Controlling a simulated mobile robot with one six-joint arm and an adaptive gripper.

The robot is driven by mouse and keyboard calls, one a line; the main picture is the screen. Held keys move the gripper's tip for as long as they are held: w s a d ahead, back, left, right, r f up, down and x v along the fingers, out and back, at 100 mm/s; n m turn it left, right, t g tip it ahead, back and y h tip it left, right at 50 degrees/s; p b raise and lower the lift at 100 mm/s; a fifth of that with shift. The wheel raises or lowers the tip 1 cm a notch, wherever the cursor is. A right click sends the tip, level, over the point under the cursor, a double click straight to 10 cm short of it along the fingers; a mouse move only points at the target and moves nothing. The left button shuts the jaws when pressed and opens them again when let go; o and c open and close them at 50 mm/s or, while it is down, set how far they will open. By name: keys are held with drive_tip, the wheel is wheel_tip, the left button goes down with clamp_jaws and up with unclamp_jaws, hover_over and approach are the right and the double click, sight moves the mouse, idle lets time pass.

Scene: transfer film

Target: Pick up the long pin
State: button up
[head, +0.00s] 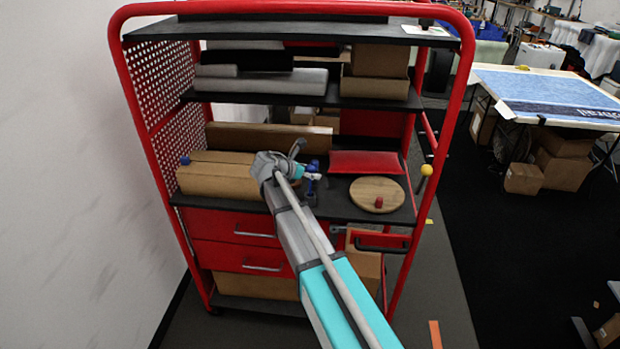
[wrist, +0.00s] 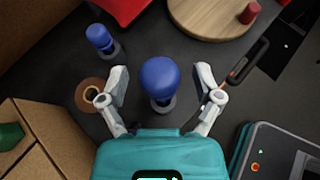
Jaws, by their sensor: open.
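A pin with a large blue rounded head (wrist: 160,78) stands upright on the dark shelf. In the wrist view it sits between the two spread fingers of my gripper (wrist: 161,88), with a visible gap on each side. A second blue-headed pin (wrist: 99,37) stands farther off to the left and looks smaller; the nearer one looks the taller. In the head view my gripper (head: 304,165) is over the middle of the cart shelf, and the blue pins (head: 313,166) show beside it, partly hidden by it. My gripper is open and holds nothing.
A red cushion-like block (head: 366,162) is behind. Cardboard boxes (head: 215,178) stand left. A brown ring (wrist: 90,96) lies close to the left finger. The red cart frame (head: 441,130) encloses the shelf.

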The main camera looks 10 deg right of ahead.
clamp_jaws()
idle(0.4)
drive_tip(key=shift+r, duration=0.2)
wheel_tip(320, 180, up, 10)
drive_tip(key=p, duration=1)
drive_tip(key=shift+f, duration=0.2)
idle(0.4)
